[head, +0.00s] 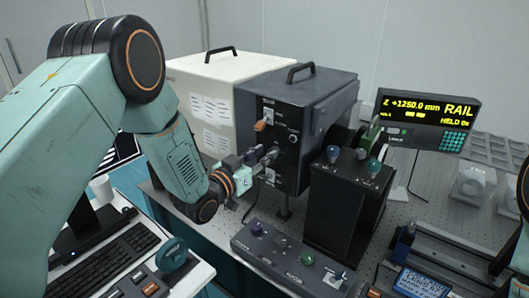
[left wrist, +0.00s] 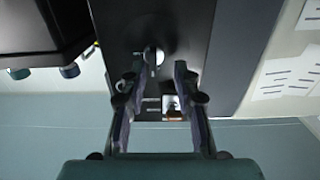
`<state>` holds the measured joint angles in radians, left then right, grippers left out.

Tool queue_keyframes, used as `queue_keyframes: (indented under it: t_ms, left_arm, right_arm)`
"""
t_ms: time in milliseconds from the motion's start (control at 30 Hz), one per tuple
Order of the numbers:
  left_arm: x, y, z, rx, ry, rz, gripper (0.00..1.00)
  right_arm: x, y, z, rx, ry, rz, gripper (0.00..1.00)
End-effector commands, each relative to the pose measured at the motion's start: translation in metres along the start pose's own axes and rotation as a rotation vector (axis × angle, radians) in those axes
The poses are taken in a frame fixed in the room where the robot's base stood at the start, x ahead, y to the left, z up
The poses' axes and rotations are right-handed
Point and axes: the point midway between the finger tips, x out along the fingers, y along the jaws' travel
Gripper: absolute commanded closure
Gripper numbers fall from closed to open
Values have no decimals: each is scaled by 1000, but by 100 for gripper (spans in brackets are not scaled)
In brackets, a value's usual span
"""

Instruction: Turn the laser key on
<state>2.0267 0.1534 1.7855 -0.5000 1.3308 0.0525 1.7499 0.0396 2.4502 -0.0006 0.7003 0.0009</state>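The laser unit is a dark grey box (head: 316,92) with a black front panel (head: 290,166), which also fills the middle of the left wrist view (left wrist: 190,30). An orange piece (head: 260,126) sits beside a pale label high on the panel. A round silvery fitting (left wrist: 152,56), perhaps the key switch, shows between my left fingertips in the left wrist view. My left gripper (head: 268,157) is at the panel, with its fingers (left wrist: 158,70) apart on either side of this fitting. Contact cannot be told. The key's position is unclear. My right gripper is out of view.
A black box with coloured knobs (head: 341,205) stands right of the panel. A low control box (head: 290,252) lies in front. A rail readout (head: 425,118) stands behind. A keyboard (head: 100,268) is at lower left. A white case (head: 215,100) adjoins the laser.

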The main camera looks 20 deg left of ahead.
Motion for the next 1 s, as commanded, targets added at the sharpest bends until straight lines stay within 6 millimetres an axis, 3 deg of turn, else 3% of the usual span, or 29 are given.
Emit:
queue_keyframes:
  t_ms: [200, 467, 833, 1000]
  left_arm:
    - [13, 0, 0, -1, 1, 1, 69]
    - [14, -1, 0, -1, 0, 0, 69]
    - [14, -1, 0, -1, 0, 0, 100]
    - [14, 0, -1, 0, 1, 4, 100]
  right_arm:
    - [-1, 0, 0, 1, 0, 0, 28]
    - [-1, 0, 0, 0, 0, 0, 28]
    - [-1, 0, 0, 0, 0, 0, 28]
    - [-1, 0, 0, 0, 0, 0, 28]
